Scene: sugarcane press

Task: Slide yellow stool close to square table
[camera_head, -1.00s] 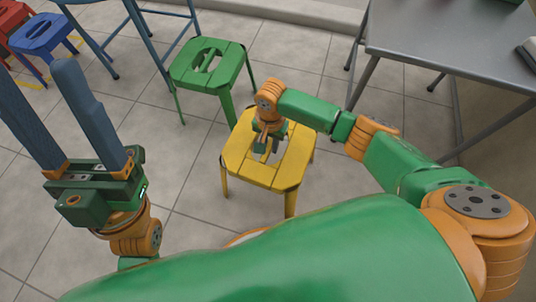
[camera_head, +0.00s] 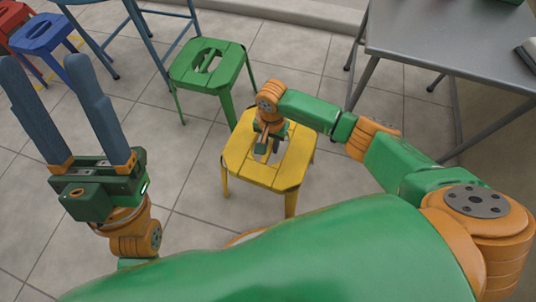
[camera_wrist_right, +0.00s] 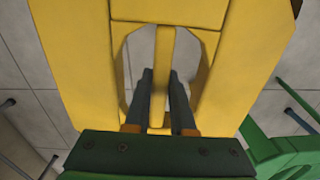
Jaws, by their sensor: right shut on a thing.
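The yellow stool (camera_head: 279,176) stands upright on the tiled floor in the middle of the head view. Its seat has an oval opening crossed by a central slat, which also shows in the right wrist view (camera_wrist_right: 165,50). My right gripper (camera_head: 266,150) is at the seat's opening; in the right wrist view its two fingers (camera_wrist_right: 160,95) are shut on the central slat, one on each side. The grey square table (camera_head: 450,45) stands at the upper right, apart from the stool. My left gripper (camera_head: 75,110) is raised at the left, its long fingers apart and empty.
A green stool (camera_head: 222,74) stands just behind and left of the yellow one. A blue stool (camera_head: 40,36) and a red stool (camera_head: 12,15) stand at the far left, near a blue-grey metal frame (camera_head: 135,35). Bare floor (camera_head: 300,50) lies between the green stool and the table.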

